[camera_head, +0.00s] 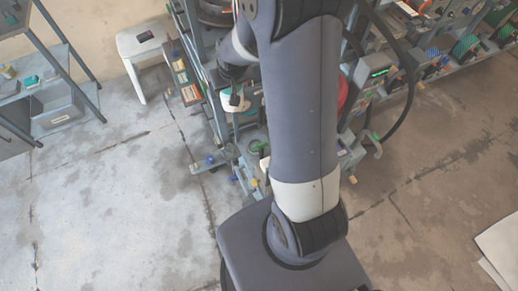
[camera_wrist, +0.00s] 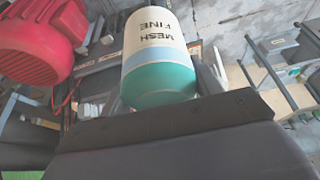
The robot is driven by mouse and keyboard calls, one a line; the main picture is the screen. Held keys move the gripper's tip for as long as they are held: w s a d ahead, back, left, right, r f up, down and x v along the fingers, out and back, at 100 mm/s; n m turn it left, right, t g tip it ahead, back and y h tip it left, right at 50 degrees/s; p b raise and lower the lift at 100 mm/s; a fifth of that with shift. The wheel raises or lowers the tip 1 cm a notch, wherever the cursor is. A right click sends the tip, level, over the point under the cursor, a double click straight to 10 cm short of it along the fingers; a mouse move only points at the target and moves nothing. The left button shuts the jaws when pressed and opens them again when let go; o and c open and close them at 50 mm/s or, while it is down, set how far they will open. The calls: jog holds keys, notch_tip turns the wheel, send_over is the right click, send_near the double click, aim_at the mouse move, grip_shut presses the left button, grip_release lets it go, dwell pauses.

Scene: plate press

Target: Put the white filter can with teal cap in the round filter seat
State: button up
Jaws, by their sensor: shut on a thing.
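The white filter can (camera_wrist: 155,45) fills the upper middle of the wrist view. It has a pale blue band, upside-down "MESH FINE" lettering and a teal cap (camera_wrist: 160,84) facing the camera. My gripper (camera_wrist: 158,88) is shut on it, with the fingers mostly hidden. In the head view the can (camera_head: 234,103) shows small below my gripper (camera_head: 231,84), held in the air beside the press frame. A small greenish round shape (camera_head: 256,146) on the machine below may be the round filter seat; I cannot tell for sure.
A red motor-like body (camera_wrist: 40,38) is at the left of the wrist view. A white stool (camera_head: 142,45) and a grey shelf with a bin (camera_head: 58,112) stand at the left. Shelves of parts (camera_head: 450,45) stand at the upper right.

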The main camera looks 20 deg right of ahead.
jog(key=w+d+f+b, duration=0.2)
jog(key=d+f+b, duration=0.2)
jog(key=f+b, duration=0.55)
jog(key=w+d+f+b, duration=0.3)
jog(key=f+b, duration=0.1)
jog(key=b, duration=1)
jog(key=w+d+f+b, duration=0.2)
jog(key=d+f+b, duration=0.2)
jog(key=f+b, duration=0.5)
jog(key=shift+m, duration=0.4)
notch_tip(320, 180, down, 26)
jog(key=b, duration=1.3)
jog(key=shift+a+r+b, duration=0.15)
jog(key=shift+r+b, duration=0.1)
jog(key=shift+b, duration=0.15)
jog(key=shift+f, duration=0.15)
jog(key=o, duration=1.1)
jog(key=p+v, duration=0.5)
jog(key=v, duration=0.7)
jog(key=shift+s+a, duration=0.15)
jog(key=shift+a, duration=0.05)
